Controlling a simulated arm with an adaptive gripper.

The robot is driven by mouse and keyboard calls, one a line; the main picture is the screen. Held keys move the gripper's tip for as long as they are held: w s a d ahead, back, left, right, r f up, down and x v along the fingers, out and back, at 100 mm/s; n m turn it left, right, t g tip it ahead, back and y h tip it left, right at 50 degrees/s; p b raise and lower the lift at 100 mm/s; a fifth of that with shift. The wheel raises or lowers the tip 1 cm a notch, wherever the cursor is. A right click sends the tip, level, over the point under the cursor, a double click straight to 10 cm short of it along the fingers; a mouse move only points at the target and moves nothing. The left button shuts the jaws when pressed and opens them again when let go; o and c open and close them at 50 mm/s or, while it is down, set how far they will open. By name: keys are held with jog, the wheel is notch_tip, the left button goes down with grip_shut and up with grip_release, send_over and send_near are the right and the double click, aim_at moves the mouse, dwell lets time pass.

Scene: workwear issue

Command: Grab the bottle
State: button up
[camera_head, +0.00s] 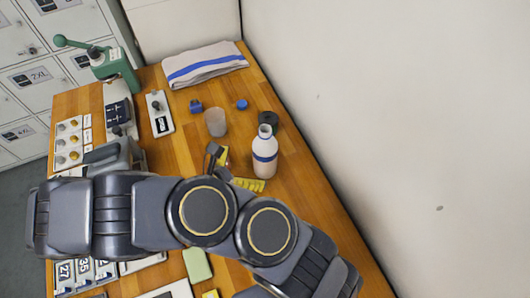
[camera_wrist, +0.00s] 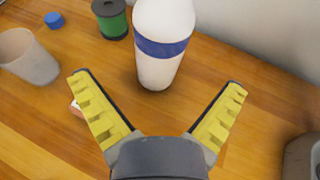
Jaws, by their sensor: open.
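In the wrist view the bottle's base appears ahead of the gap between the fingers, and nothing is held. In the head view my gripper (camera_head: 238,170) is partly hidden by my arm, with yellow finger parts close to the bottle.
A translucent cup (camera_head: 216,122) stands left of the bottle. A green spool (camera_wrist: 110,18) is close behind the bottle, with a blue cap (camera_head: 242,104) beyond. A striped folded towel (camera_head: 204,64) lies at the back. A wall (camera_head: 400,120) borders the table's right side.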

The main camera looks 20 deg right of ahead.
jog(key=shift+x, duration=3.5)
jog(key=shift+f, duration=0.2)
jog(key=shift+c, duration=0.3)
jog(key=c, duration=1.2)
